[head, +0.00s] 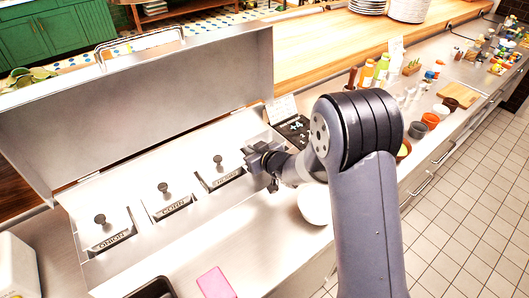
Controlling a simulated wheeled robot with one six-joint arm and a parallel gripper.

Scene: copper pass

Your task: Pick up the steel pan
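My gripper (256,158) is at the right end of a long steel counter unit (150,150) with its hinged lid raised. It is over or beside the rightmost steel lid; I cannot tell if it touches anything, and its fingers are too small and dark to tell open from shut. Three steel lids with black knobs sit in the unit, labelled ONION (110,241), CORN (172,207) and one hard to read (222,181). I cannot make out for sure which thing is the steel pan.
A white round dish (315,204) is partly behind my arm. A pink board (215,284) and dark tray (153,289) lie at the front. Bottles (375,70), cups (431,120) and a wooden board (458,94) fill the counter at right. Tiled floor (470,220) is clear.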

